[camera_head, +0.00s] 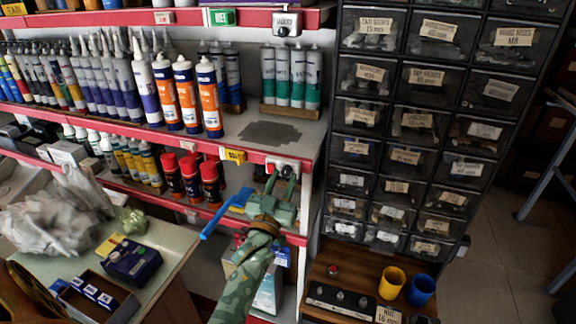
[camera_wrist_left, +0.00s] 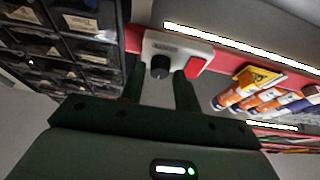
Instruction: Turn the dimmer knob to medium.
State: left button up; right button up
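A pale control box (camera_wrist_left: 175,55) with a round black dimmer knob (camera_wrist_left: 160,67) and a red square switch (camera_wrist_left: 194,68) is fixed to the red shelf edge. In the head view the box (camera_head: 283,165) shows just beyond my left gripper (camera_head: 281,184), which partly covers it. In the left wrist view my left gripper (camera_wrist_left: 159,82) is open, its two dark fingers on either side of the knob with gaps showing. I cannot tell how deep the fingertips reach around it. The knob's pointer and scale are too small to read. My right gripper is not in view.
A similar box (camera_head: 288,23) sits on the upper shelf edge. Tubes and orange cartridges (camera_head: 208,98) stand left of the lower box, with red-capped cans (camera_head: 210,185) below. A blue-handled tool (camera_head: 224,215) is beside my gripper. Dark drawers (camera_head: 420,80) rise at right.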

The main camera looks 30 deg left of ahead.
pick_arm(q)
jog(key=shift+w+r, duration=0.15)
jog(key=shift+w, duration=0.3)
jog(key=shift+s+r, duration=0.1)
jog(key=shift+c, duration=0.6)
grip_shut()
jog(key=c, duration=0.6)
grip_release()
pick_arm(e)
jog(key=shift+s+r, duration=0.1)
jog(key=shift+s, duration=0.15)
